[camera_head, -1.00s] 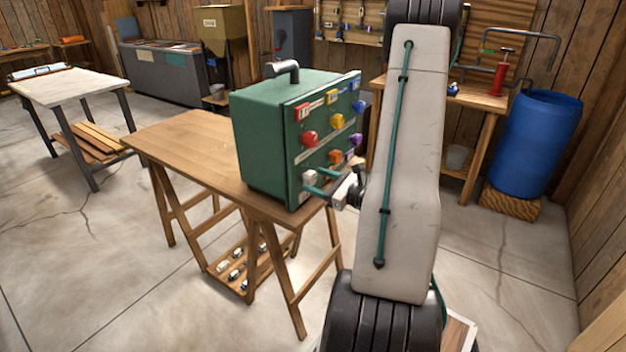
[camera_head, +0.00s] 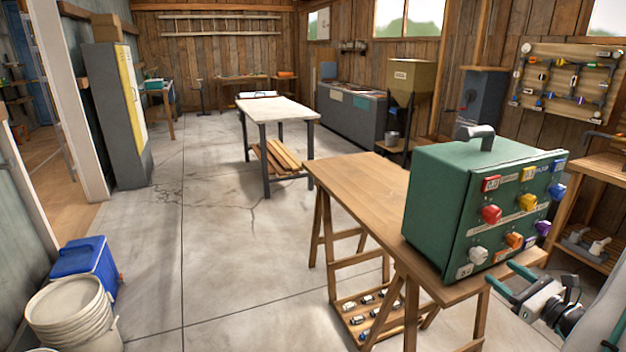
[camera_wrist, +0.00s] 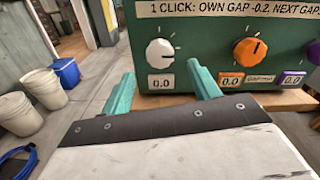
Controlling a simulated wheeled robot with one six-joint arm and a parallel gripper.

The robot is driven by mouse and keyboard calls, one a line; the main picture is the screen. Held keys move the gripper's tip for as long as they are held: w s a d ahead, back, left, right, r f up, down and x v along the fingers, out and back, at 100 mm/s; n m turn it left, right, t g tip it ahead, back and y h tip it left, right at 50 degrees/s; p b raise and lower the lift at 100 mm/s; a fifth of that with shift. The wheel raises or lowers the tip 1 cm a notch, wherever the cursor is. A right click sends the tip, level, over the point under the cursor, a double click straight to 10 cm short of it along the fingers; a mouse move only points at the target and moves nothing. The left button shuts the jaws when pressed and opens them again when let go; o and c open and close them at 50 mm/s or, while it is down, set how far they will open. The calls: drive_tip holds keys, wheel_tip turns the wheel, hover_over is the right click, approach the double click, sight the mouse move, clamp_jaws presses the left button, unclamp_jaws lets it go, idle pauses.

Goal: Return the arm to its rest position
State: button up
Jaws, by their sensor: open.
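My gripper (camera_head: 508,288) shows at the lower right of the head view, with its two teal fingers apart and nothing between them. The fingers also show in the wrist view (camera_wrist: 163,88), pointing toward the lower front of a green box. This green box (camera_head: 440,190) has colored knobs and stands on a wooden trestle table. The white knob (camera_wrist: 160,52) is just beyond the fingertips in the wrist view, with a 0.0 display below it. I cannot tell whether a fingertip touches the box. Part of my arm is cut off at the right edge.
The wooden trestle table (camera_head: 350,180) carries the box and has a low shelf of small parts. White buckets (camera_head: 72,308) and a blue cooler (camera_head: 85,265) stand at the lower left. A pale-topped table (camera_head: 275,108) stands farther back. The concrete floor (camera_head: 215,230) between is mostly clear.

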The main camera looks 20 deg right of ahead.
drive_tip(key=s+a+r+n+g+y, duration=0.25)
drive_tip(key=a+n+g+y, duration=0.25)
drive_tip(key=a+n+g, duration=0.45)
drive_tip(key=s+a+r+n+g+y, duration=0.1)
drive_tip(key=a+r+n+g+y, duration=0.5)
drive_tip(key=a, duration=0.7)
drive_tip(key=s+a+r+n+g+h, duration=0.1)
drive_tip(key=s+a+r+n+h, duration=0.7)
drive_tip(key=n, duration=0.9)
drive_tip(key=a+r+h, duration=0.3)
drive_tip(key=a+h, duration=0.1)
drive_tip(key=shift+s+a, duration=0.15)
drive_tip(key=shift+a, duration=0.15)
drive_tip(key=shift+r, duration=0.1)
